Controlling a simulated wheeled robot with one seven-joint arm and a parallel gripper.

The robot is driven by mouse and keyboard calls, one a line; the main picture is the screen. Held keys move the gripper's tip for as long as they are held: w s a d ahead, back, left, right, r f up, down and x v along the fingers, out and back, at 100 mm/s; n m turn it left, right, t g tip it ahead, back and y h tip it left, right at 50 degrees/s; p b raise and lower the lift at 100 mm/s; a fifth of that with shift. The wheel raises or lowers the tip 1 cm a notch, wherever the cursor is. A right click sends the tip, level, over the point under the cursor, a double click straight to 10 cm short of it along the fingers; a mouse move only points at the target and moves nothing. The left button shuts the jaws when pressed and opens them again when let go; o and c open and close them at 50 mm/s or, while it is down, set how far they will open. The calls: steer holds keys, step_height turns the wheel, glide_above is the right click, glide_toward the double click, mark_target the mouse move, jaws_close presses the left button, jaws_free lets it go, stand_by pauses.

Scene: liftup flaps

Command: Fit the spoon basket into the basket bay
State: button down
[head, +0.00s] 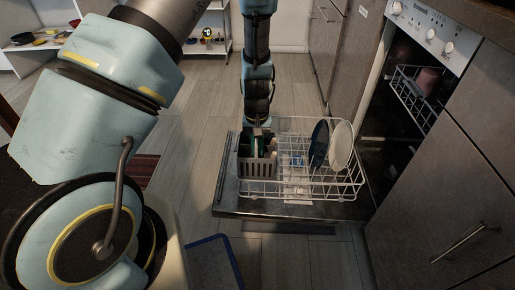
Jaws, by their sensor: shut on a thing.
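The spoon basket (257,167) is a grey slotted box at the left end of the pulled-out lower dishwasher rack (318,194). It looks upright, with dark and green items in its top. My gripper (257,133) comes down from above and is shut on the spoon basket; its fingertips are mostly hidden by the arm and the basket's contents. The basket bay is not clearly visible; the basket covers the left part of the rack. I cannot tell whether the basket rests on the rack floor or hangs just above it.
A dark plate (319,143) and a white plate (341,145) stand in the rack's right half. The rack sits over the open dishwasher door (232,205). An upper rack (412,95) with a reddish item is inside the dishwasher.

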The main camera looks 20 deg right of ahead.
steer(key=shift+f, duration=0.15)
steer(key=shift+f+b, duration=2.6)
steer(key=shift+f, duration=1.45)
steer(key=c, duration=0.8)
jaws_free()
steer(key=shift+s, duration=0.1)
steer(key=shift+c, duration=0.2)
step_height(320, 180, up, 11)
steer(key=p, duration=0.3)
steer(key=shift+a+f, duration=0.1)
steer(key=shift+a, duration=0.05)
